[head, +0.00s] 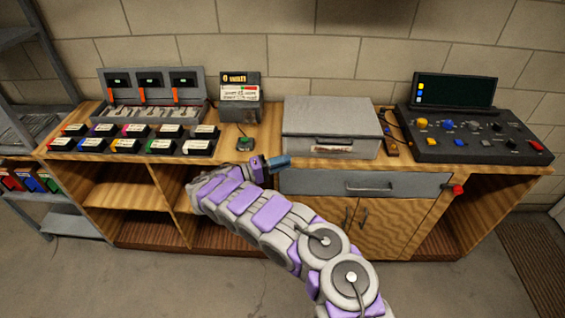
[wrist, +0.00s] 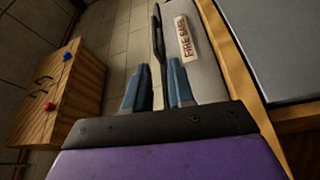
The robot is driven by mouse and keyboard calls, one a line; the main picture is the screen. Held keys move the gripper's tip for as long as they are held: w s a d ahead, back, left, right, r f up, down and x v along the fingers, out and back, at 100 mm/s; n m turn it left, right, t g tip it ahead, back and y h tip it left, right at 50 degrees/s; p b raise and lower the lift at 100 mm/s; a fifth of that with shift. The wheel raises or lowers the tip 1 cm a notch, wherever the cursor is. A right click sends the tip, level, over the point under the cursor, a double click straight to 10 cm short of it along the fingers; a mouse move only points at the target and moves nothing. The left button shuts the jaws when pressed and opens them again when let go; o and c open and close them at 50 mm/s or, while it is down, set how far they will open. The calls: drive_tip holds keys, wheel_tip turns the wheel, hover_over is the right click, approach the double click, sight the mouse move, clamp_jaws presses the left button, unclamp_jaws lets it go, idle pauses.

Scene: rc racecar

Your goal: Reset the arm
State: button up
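My purple and grey arm reaches across the lower middle of the head view. My gripper (head: 277,162) has blue fingers pointing right, close to the front left corner of the grey lidded box (head: 330,115). In the wrist view, the two blue fingers (wrist: 158,88) stand apart with a visible gap. A thin dark bar, apparently the box's handle, shows in line with that gap beyond the fingers; I cannot tell whether they touch. No held object is visible. The box's "FIRE SAFE" label (wrist: 187,37) is to the right of the bar.
The wooden bench (head: 120,185) carries a cartridge rack (head: 150,88), rows of black cartridges (head: 130,140), a small sign box (head: 240,95) and a black control panel (head: 470,130). A grey drawer (head: 365,184) is below the box. The floor in front is open.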

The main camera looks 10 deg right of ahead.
drive_tip(key=shift+d, duration=0.15)
drive_tip(key=s+d+r+g+y, duration=0.1)
drive_tip(key=s+d+r+g, duration=0.5)
drive_tip(key=d+r, duration=0.6)
drive_tip(key=s+d+r+m+g+y, duration=0.1)
drive_tip(key=s+d+r+y, duration=0.15)
drive_tip(key=s, duration=0.55)
drive_tip(key=s+d+r+m+y, duration=0.1)
drive_tip(key=s+r+y, duration=0.25)
drive_tip(key=s, duration=0.45)
drive_tip(key=s+a+y, duration=0.4)
drive_tip(key=s+y, duration=0.1)
drive_tip(key=s, duration=0.9)
drive_tip(key=s+a+f+n+t+y, duration=0.3)
drive_tip(key=s+a+y, duration=0.3)
drive_tip(key=s+a, duration=0.8)
drive_tip(key=shift+a+f+y, duration=0.3)
drive_tip(key=shift+f+y, duration=0.1)
drive_tip(key=shift+f, duration=0.25)
